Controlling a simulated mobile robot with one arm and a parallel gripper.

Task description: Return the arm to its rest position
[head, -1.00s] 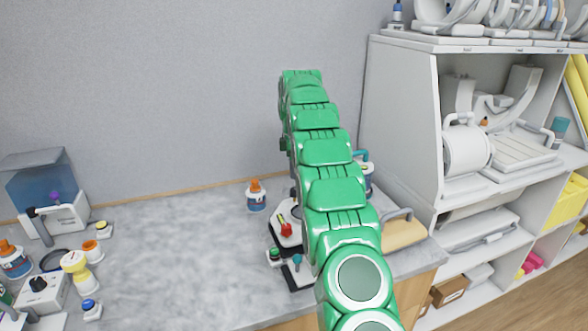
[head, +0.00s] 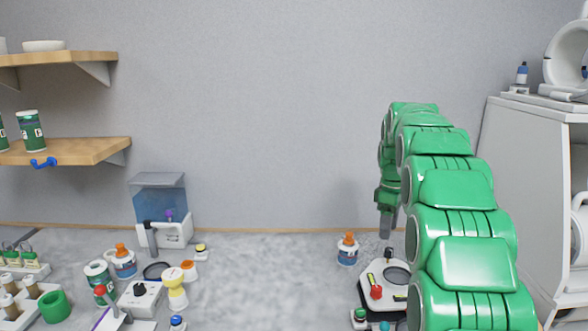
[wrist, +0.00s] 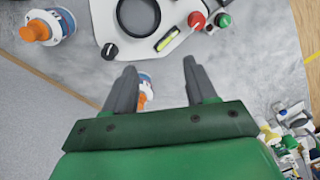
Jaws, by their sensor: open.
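My green arm reaches up from the lower right in the head view, its far end bent downward. My gripper (head: 387,224) hangs above the counter beside a white device (head: 366,293) with a dark ring, a red knob and a green knob. In the wrist view, my gripper (wrist: 160,80) shows two grey fingers spread apart with nothing held between them. The white device also shows in the wrist view (wrist: 172,45), beyond the fingertips. An orange-capped bottle (head: 347,250) stands on the counter left of the gripper.
The grey counter (head: 270,275) is clear in its middle. At left stand a blue-tinted tank (head: 160,205), a yellow-and-white item (head: 174,288) and several bottles. Wooden shelves (head: 85,150) hang on the left wall. A white cabinet (head: 522,180) stands at right.

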